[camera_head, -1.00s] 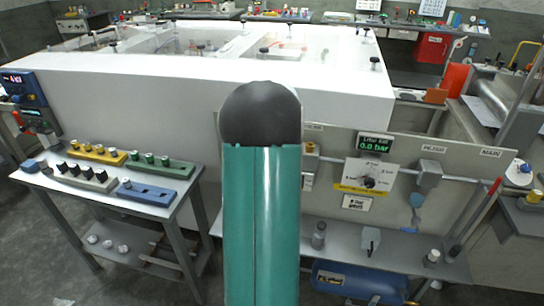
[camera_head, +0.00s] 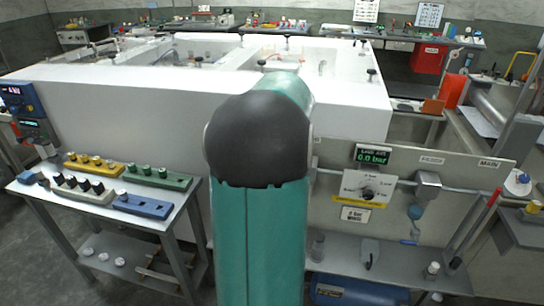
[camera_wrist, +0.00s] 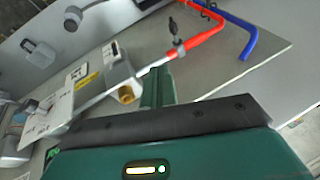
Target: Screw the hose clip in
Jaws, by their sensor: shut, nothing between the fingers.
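In the wrist view a red hose (camera_wrist: 205,38) runs diagonally across the panel. A small dark clamp-like part with a screw (camera_wrist: 175,30), which looks like the hose clip, sits at it. A blue hose (camera_wrist: 248,38) bends beside the red one. My gripper (camera_wrist: 157,76) shows as narrow green fingers, shut and empty, pointing at the panel below the red hose's lower end. A brass-coloured fitting (camera_wrist: 127,94) is just left of the fingers. I cannot tell whether the fingers touch anything. In the head view my arm hides the gripper, the clip and the hoses.
A panel (camera_head: 335,160) with a 0.0 bar display (camera_head: 372,156) and a grey pipe box (camera_head: 428,184) stands right of my arm. A side table (camera_head: 115,205) with coloured knob racks stands left. A white bench (camera_head: 120,95) lies behind. A blue tank (camera_head: 345,291) is below the panel.

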